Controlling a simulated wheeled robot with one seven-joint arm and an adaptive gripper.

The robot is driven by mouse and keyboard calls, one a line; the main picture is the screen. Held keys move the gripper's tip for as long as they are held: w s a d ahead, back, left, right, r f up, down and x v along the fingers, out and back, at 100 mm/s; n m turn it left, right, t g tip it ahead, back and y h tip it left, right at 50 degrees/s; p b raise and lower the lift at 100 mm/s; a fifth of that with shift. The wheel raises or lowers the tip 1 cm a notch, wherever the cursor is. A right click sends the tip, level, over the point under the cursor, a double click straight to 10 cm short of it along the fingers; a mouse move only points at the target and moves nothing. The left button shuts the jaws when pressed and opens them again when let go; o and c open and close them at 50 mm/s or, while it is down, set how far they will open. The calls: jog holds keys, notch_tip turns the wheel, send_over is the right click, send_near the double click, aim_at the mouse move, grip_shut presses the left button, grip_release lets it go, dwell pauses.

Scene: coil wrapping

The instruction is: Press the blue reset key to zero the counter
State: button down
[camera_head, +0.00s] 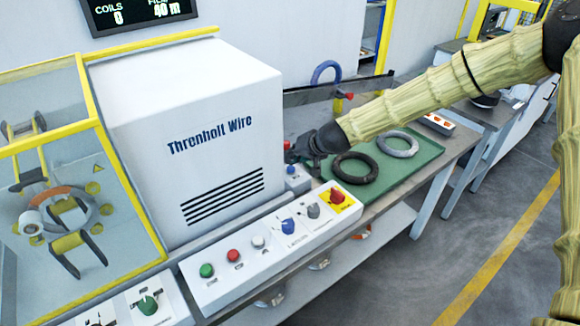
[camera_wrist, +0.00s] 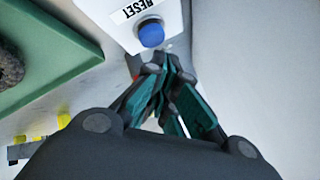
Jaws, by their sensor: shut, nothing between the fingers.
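The blue reset key (camera_wrist: 151,33) is a round button on a white box labelled RESET (camera_wrist: 117,22) in the wrist view. In the head view the small white box (camera_head: 298,183) sits beside the machine's right side, with the blue key (camera_head: 292,170) on top. My gripper (camera_head: 294,158) is right above that box; its shut, empty fingers (camera_wrist: 165,60) show just below the key in the wrist view. I cannot tell whether they touch it. The counter display (camera_head: 140,12) reads COILS 0 and 40 m.
The white Threnholt Wire machine (camera_head: 200,110) stands just left of my gripper. A control panel (camera_head: 230,277) with several buttons and knobs runs along the front. A green mat (camera_head: 425,150) with a black coil (camera_head: 355,169) and a grey coil (camera_head: 397,144) lies to the right.

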aim_at(293, 167)
dwell(0.3)
jog(key=shift+r+p, duration=1.8)
jog(key=shift+r, duration=0.75)
jog(key=shift+d, duration=0.1)
